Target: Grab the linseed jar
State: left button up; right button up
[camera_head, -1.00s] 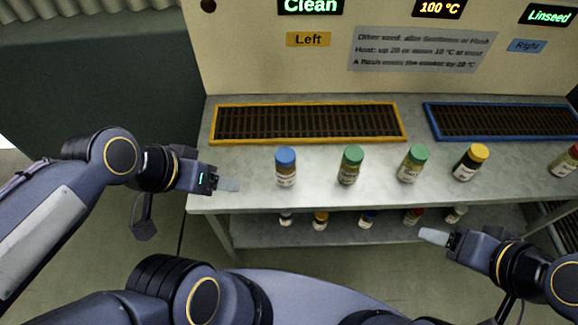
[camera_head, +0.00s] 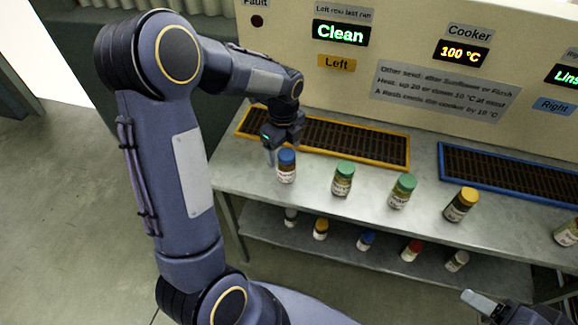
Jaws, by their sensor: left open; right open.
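A row of capped jars stands upright on the metal bench: a blue-capped jar (camera_head: 287,173), a green-capped jar (camera_head: 342,183), a second green-capped jar (camera_head: 401,195), a yellow-capped jar (camera_head: 459,208) and a partly cut-off jar (camera_head: 567,233) at the right edge. Their labels are too small to read, so I cannot tell which is linseed. My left gripper (camera_head: 272,152) is open, pointing down beside the blue-capped jar. One finger shows just left of its cap; whether the jar is between the fingers I cannot tell. My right gripper (camera_head: 482,302) is open and empty at the lower right.
Several smaller jars, such as a yellow-capped one (camera_head: 320,230), stand on the lower shelf (camera_head: 340,247). Behind the jars are a yellow-framed grate (camera_head: 345,135) and a blue-framed grate (camera_head: 520,180). The panel (camera_head: 500,62) shows "Clean", "100 °C" and a partly cut-off "Lins".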

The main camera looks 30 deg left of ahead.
aim_at(287, 166)
pick_arm(q)
jog(key=f, duration=0.5)
jog(key=shift+w+d+f+p, duration=0.15)
jog(key=shift+w+d+p, duration=0.1)
jog(key=shift+p, duration=0.15)
jog(key=shift+c, duration=0.4)
jog(key=c, duration=1.2)
jog(key=shift+o, duration=0.2)
